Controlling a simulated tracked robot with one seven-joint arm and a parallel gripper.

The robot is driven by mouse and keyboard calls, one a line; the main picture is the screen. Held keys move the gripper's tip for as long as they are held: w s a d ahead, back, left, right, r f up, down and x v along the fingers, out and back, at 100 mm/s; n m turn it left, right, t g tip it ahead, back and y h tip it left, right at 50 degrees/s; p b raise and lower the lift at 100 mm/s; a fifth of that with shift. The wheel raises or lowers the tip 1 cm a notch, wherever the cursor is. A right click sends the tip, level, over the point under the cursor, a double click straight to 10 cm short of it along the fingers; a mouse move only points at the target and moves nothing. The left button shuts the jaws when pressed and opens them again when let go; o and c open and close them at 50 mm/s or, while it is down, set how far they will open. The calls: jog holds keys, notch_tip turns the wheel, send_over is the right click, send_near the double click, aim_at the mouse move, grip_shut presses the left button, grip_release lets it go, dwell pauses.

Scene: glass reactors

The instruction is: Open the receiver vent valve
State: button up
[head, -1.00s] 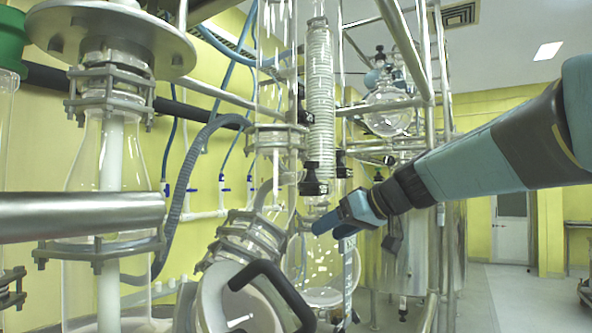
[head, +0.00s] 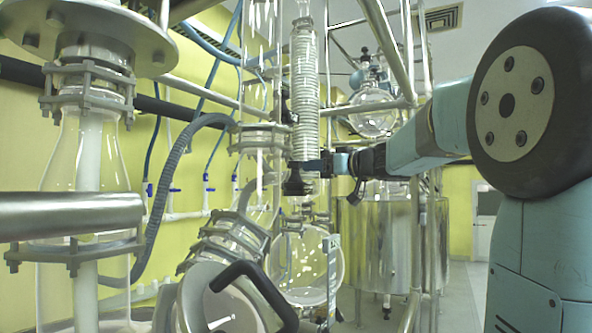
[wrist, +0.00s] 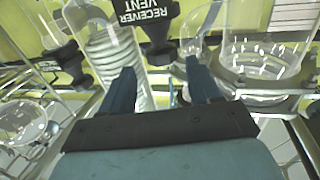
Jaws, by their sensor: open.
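The receiver vent valve shows in the wrist view as a black handle (wrist: 156,42) under an upside-down white-lettered label, "RECEIVER VENT" (wrist: 146,12). It is at the top, beyond the gap between my fingers and apart from them. My gripper (wrist: 163,84) is open, its two blue fingers pointing towards the glassware with nothing between them. In the head view my gripper (head: 314,165) is at the lower end of the coiled glass condenser (head: 304,90), just above a black valve part (head: 294,184). I cannot tell there which valve this is, as my gripper covers part of it.
A second black handle (wrist: 68,58) is at the left in the wrist view. A round glass flask (head: 312,268) hangs below my gripper. Steel frame posts (head: 415,240) stand close to my arm. A steel vessel (head: 375,245) is behind.

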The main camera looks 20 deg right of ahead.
aim_at(295, 164)
jog(key=x, duration=0.9)
jog(key=shift+c, duration=0.3)
jog(key=c, duration=0.6)
